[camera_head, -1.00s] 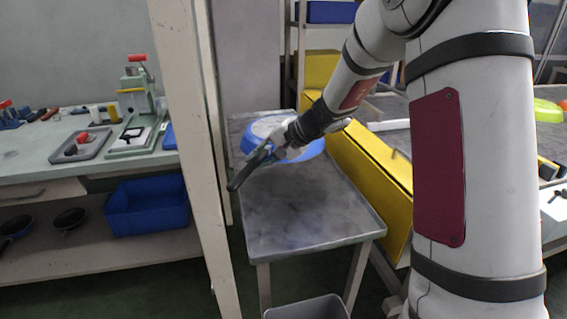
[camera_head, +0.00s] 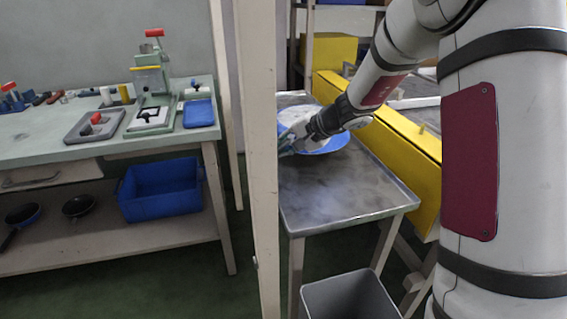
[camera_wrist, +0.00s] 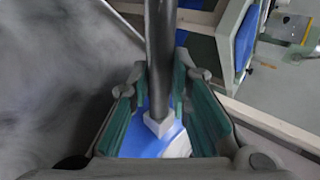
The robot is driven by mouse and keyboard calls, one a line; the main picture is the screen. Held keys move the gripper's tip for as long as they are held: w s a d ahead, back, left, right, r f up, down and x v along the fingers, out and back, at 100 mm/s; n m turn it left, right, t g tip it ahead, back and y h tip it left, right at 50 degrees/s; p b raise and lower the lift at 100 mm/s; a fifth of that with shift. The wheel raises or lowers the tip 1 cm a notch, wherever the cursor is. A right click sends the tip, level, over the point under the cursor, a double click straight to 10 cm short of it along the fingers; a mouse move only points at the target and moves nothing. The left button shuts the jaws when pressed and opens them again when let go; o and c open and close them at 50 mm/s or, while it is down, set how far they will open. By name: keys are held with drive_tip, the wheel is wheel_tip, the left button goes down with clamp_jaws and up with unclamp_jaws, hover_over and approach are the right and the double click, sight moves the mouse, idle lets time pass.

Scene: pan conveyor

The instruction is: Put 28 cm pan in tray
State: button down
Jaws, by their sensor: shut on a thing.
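A blue pan with a pale inside (camera_head: 330,142) is over the back part of the grey metal table (camera_head: 345,205); whether it touches the top is unclear. My gripper (camera_head: 290,140) is at its left side, partly hidden by a pale post. In the wrist view my gripper (camera_wrist: 160,105) is shut on the pan's dark handle (camera_wrist: 160,55), with the blue pan (camera_wrist: 160,147) below it. A blue tray-like bin (camera_head: 160,190) stands on the bench's lower shelf. A small blue tray (camera_head: 198,113) and a grey tray (camera_head: 78,136) lie on the bench.
The pale upright post (camera_head: 258,180) stands in front of the table's left edge. A yellow conveyor side (camera_head: 385,135) runs along its right. A grey bin (camera_head: 348,297) stands on the floor in front. Two dark pans (camera_head: 78,206) lie on the lower shelf. The table's front is bare.

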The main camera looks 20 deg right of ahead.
drive_tip(key=shift+f+b, duration=0.85)
drive_tip(key=shift+f, duration=1.55)
drive_tip(key=c, duration=1.5)
unclamp_jaws()
drive_tip(key=p+v, duration=0.2)
drive_tip(key=v, duration=1)
drive_tip(key=shift+f, duration=0.1)
